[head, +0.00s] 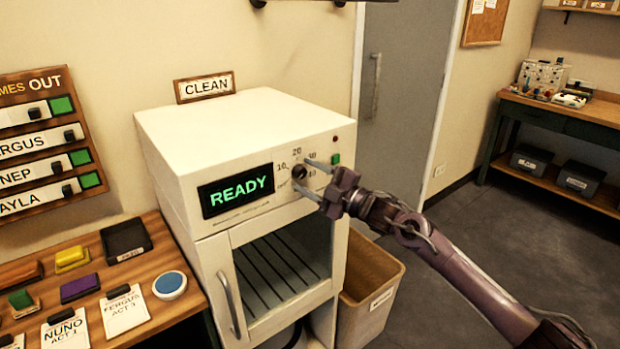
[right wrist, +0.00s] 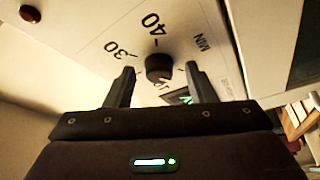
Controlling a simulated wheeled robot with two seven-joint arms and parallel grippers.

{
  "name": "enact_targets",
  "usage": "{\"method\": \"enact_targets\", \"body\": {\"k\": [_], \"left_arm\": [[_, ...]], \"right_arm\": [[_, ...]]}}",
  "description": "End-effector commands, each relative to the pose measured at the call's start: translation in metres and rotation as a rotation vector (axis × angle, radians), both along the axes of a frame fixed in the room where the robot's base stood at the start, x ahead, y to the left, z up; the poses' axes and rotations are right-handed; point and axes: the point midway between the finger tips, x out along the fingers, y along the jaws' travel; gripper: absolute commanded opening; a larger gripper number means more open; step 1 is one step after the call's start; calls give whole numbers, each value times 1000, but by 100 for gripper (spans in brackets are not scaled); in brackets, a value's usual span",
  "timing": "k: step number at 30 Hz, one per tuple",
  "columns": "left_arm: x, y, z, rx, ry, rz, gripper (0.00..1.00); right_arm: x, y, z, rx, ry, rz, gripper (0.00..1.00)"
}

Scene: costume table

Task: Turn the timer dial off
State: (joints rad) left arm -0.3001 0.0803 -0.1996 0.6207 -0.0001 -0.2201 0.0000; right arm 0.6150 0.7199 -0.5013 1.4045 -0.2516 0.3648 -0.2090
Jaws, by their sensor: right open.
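The timer dial (head: 299,172) is a small dark knob on the front panel of a white cabinet (head: 200,120). Numbers including 10, 20, 30 and 40 ring it. A screen (head: 236,190) left of the dial reads READY in green. My right gripper (head: 307,176) is open, with its fingers spread to either side of the dial. In the right wrist view the dial (right wrist: 159,67) lies between and just beyond the fingertips of the gripper (right wrist: 160,80). I cannot tell whether a finger touches it. The dial's pointer is not clear. My left gripper is not in view.
A red light (head: 335,139) and a green button (head: 336,159) sit right of the dial. The cabinet's glass door (head: 230,300) below is closed. A bin (head: 372,290) stands at the cabinet's right. A wooden table (head: 185,300) with pads and cards is at left.

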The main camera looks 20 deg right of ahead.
Motion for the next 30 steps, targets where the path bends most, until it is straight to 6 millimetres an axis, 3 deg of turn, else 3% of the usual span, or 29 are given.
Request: {"method": "enact_targets", "body": {"k": [5,18,30], "left_arm": [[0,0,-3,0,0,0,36],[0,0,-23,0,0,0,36],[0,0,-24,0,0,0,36]], "right_arm": [[-4,-4,-3,0,0,-2,50],[-54,-45,-16,-1,1,0,50],[-59,-49,-14,0,0,0,50]]}}
